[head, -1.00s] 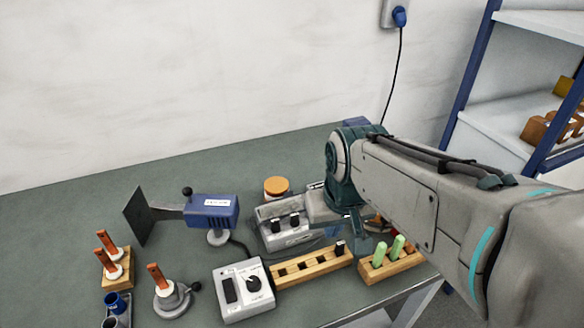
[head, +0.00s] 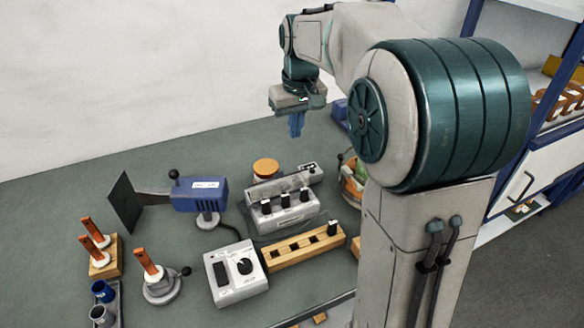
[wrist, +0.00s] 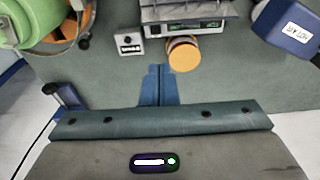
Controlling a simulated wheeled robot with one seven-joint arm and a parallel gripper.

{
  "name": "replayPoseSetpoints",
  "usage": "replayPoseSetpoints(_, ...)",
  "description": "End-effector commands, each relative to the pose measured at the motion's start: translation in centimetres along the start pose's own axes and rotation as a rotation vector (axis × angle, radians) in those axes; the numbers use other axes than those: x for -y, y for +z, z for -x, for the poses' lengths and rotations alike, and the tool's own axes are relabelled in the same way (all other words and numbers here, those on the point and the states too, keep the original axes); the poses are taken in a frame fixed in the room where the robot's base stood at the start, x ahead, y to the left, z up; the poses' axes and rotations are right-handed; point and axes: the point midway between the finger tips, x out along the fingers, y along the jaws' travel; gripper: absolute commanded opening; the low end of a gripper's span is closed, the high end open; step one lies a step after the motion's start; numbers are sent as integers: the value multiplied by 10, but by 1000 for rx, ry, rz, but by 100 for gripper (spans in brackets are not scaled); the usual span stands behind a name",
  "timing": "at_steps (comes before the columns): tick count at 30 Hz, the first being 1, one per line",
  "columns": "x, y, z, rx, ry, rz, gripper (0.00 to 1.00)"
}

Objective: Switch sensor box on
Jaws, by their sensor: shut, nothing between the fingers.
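No box in view carries a label I can read as a sensor box. A white box (head: 236,274) with a black rocker switch and a black dial stands at the table's front in the head view. I cannot tell its switch position. A dark cable runs from near it towards a blue unit (head: 202,196) with a white label and a dark plate. My gripper (head: 297,131) is shut and empty, raised above the back of the table, well apart from the white box. Its blue fingers (wrist: 159,82) show together in the wrist view, where the white box is not seen.
A grey box with black knobs (head: 283,213) stands mid-table, beside an orange-lidded jar (head: 266,168). A wooden block with square holes (head: 290,254) lies right of the white box. Orange-handled tools (head: 94,232) stand left. My arm covers the table's right side.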

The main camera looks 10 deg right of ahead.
Motion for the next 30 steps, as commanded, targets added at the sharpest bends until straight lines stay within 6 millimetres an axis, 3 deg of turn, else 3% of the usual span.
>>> replayPoseSetpoints(6, 0, 0, -2, 1, 0, 0, 0)
replayPoseSetpoints(11, 0, 1, -18, 4, -1, -1, 0)
replayPoseSetpoints(24, 0, 2, -108, 5, -1, 0, 0)
replayPoseSetpoints(30, 0, 1, -132, 3, 0, 1, 0)
